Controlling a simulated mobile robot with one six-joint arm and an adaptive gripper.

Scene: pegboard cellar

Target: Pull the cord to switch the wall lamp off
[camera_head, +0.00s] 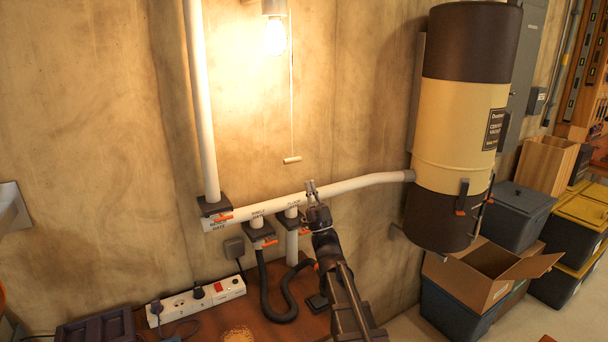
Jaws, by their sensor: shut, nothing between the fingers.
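The wall lamp (275,36) at the top of the head view has a bare bulb that glows brightly. Its thin cord (291,90) hangs down beside the bulb, just to the right. A small pale handle (292,160) hangs level at the cord's lower end. My gripper (311,184) is below and slightly right of the handle, pointing up. It is shut and empty, and a gap shows between it and the handle in the picture. How far each stands from the wall is hard to tell.
A white pipe (350,185) with branches runs along the wall behind my gripper to a large vacuum canister (460,130) on the right. A power strip (195,300) and black hose (277,312) lie on the brown bench below. Wall left of the cord is bare up to an upright pipe (200,100).

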